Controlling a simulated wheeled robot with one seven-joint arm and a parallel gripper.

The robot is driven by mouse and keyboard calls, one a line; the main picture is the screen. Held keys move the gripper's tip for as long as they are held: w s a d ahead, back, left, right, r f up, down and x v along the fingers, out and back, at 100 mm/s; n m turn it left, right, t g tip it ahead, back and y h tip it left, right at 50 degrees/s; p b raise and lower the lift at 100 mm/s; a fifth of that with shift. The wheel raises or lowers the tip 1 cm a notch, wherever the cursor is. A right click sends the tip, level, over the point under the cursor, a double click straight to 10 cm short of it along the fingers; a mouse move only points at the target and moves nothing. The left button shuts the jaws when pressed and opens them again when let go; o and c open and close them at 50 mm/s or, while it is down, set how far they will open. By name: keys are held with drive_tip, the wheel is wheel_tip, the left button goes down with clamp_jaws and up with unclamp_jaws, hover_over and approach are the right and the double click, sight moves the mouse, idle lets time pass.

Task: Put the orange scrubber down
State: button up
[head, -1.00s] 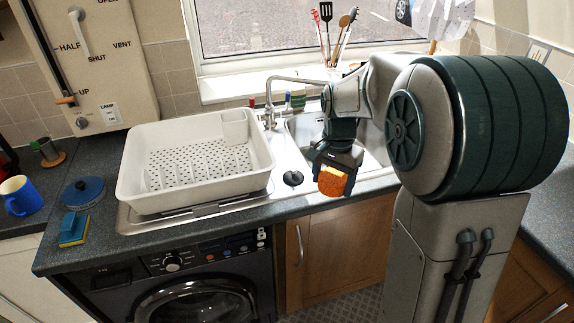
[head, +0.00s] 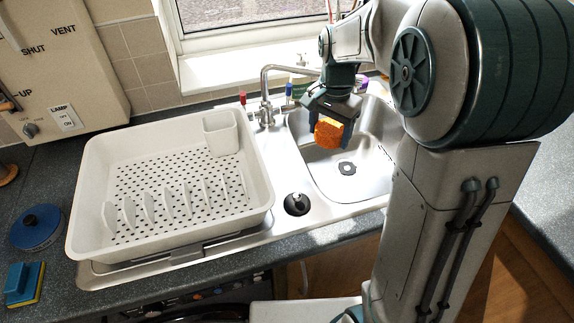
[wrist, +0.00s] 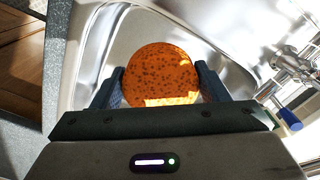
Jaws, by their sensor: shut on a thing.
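The orange scrubber (head: 329,131) is speckled and roundish. My gripper (head: 331,117) is shut on it and holds it in the air over the sink basin (head: 375,150). In the wrist view the scrubber (wrist: 160,78) sits between the two dark fingers of my gripper (wrist: 161,86), with the steel basin (wrist: 118,38) behind it. Its underside is clear of any surface in the head view.
A white dish rack (head: 90,200) stands on the drainer left of the sink. A black plug (head: 297,204) lies between them. The tap (head: 266,100) rises behind. A blue-lidded tin (head: 37,227) and a blue-yellow sponge (head: 24,284) lie at left on the worktop.

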drive_tip(key=p, duration=0.2)
hover_over(281, 170)
wheel_tip(281, 170, down, 6)
drive_tip(key=shift+d+f, duration=0.15)
drive_tip(key=shift+f, duration=0.25)
drive_tip(key=shift+f+p, duration=0.35)
drive_tip(key=shift+f, duration=1.6)
drive_tip(key=shift+f, duration=0.2)
drive_tip(key=o, duration=1.1)
drive_tip(key=shift+r, duration=0.1)
